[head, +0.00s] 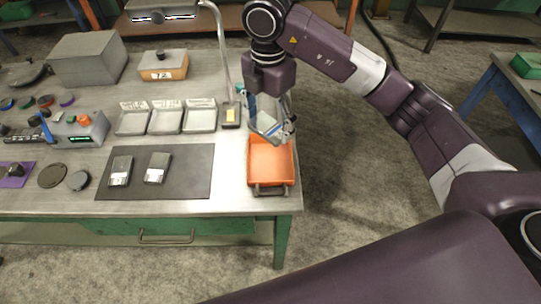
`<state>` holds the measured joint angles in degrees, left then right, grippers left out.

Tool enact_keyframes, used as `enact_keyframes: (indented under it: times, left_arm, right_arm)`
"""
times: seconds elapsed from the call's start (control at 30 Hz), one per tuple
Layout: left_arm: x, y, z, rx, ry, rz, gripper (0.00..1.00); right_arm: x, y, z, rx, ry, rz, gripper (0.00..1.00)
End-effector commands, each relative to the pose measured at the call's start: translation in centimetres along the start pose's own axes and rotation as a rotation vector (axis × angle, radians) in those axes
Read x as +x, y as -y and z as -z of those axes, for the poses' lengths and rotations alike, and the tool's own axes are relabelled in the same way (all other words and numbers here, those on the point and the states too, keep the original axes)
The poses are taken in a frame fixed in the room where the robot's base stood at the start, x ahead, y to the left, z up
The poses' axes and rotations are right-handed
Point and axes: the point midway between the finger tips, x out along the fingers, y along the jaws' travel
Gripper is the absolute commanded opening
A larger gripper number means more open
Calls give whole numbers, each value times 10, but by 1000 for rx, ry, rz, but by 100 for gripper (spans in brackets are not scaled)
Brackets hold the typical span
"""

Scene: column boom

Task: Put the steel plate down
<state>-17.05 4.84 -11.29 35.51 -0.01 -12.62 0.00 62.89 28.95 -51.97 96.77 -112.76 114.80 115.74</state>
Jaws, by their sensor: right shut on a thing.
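My right gripper (270,124) comes down from above at the right end of the workbench. It is shut on a flat, light grey piece, which looks like the steel plate (267,122). The plate is tilted and partly hidden by the fingers. It is over the back end of an orange tray (270,182); I cannot tell whether it touches the tray. My left gripper is not in view.
The workbench (220,205) holds a dark mat (190,185) with two small grey devices. Behind it are three labelled shallow trays (166,121) and a gooseneck lamp (222,55) close left of my right gripper. A grey box (88,58) stands at the back left.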

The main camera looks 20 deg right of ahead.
Motion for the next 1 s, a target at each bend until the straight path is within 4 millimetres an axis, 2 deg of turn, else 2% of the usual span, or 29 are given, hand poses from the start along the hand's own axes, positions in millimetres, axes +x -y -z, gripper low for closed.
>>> enact_keyframes:
  times: [0.2, 0.33, 0.57, 0.83, 1.0]
  left_arm:
    - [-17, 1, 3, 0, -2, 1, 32]
    - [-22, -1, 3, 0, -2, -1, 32]
    - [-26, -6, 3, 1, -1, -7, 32]
    - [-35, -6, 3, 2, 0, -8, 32]
    - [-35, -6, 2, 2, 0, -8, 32]
  right_arm:
    - [52, 1, 0, 2, -1, 4, 25]
    - [78, 0, 0, 2, 0, 1, 25]
    - [99, -1, 0, 1, 0, -1, 25]
    - [134, -1, -1, 2, 1, -1, 25]
    - [140, -1, 0, 1, 1, -4, 25]
